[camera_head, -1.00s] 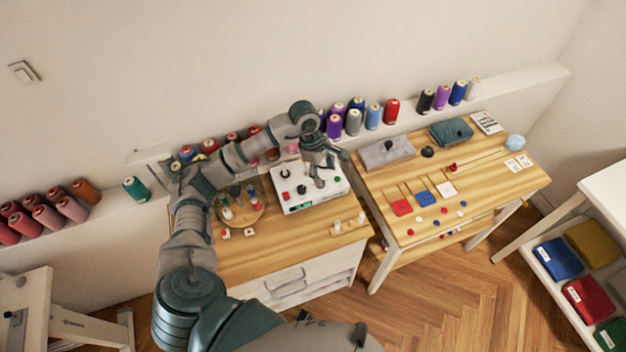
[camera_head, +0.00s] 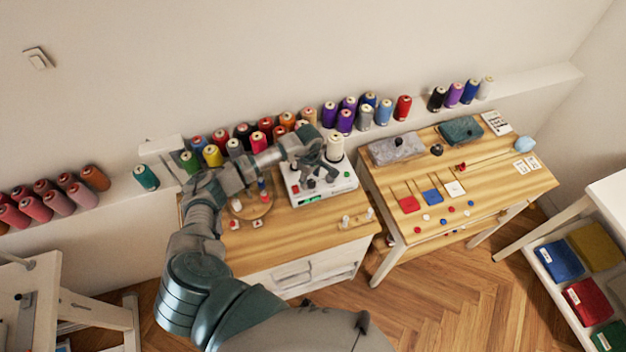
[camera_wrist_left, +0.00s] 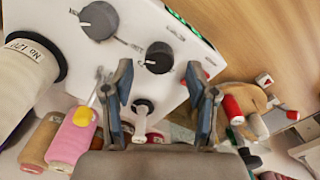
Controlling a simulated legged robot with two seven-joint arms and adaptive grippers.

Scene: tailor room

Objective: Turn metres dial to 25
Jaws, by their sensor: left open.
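The white control box (camera_head: 335,188) stands on the left wooden table, with a green-lit display (camera_head: 312,201) on its front. In the left wrist view its white top carries a large dark grey dial (camera_wrist_left: 98,20), a smaller black dial (camera_wrist_left: 160,57) and a small knob-like post (camera_wrist_left: 143,106). I cannot read which dial is the metres dial or its setting. My left gripper (camera_head: 322,172) is over the box; in the wrist view the gripper (camera_wrist_left: 160,70) is open, its fingers on either side of the black dial's near side. Contact cannot be told. My right gripper is not in view.
A large cream cone of thread (camera_head: 335,146) stands at the box's back. A round wooden holder (camera_head: 252,207) with small spools is left of the box. Thread cones line the wall ledge behind. A second table (camera_head: 480,180) stands to the right.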

